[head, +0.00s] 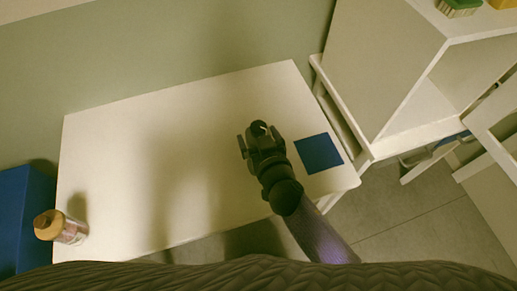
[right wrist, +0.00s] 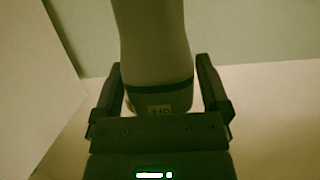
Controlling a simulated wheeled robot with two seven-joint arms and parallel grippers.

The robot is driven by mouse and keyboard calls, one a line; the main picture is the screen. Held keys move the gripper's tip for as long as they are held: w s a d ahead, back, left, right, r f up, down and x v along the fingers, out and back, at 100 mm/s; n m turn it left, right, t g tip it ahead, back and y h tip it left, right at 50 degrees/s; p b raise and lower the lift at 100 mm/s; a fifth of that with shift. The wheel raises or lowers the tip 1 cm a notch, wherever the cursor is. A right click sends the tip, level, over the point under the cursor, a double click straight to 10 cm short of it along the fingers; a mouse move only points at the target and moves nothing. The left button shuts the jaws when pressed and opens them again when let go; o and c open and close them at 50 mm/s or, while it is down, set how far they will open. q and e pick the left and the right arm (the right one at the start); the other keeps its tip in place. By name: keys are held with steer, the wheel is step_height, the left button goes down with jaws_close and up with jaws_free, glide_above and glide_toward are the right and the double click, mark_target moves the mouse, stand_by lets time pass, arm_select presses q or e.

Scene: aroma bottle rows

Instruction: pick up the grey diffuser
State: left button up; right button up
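The grey diffuser (right wrist: 155,50) stands between the two fingers of my right gripper (right wrist: 160,88) in the right wrist view, with a dark band and a small label low on its body. Its upper end runs out of that picture. A gap shows at the right finger, and the left finger is close beside it. In the head view my right gripper (head: 259,138) is over the white table with its fingers spread around the diffuser's dark, round top (head: 259,128); the rest is hidden by the gripper. My left gripper is not in view.
A blue square (head: 318,153) lies on the white table (head: 120,140) right of my gripper. A bottle with a tan cap (head: 62,227) is at the table's left front, near a blue box (head: 24,222). A white shelf unit (head: 385,65) stands at right. The table's middle is clear.

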jaws_close()
steer(key=shift+r, duration=0.1)
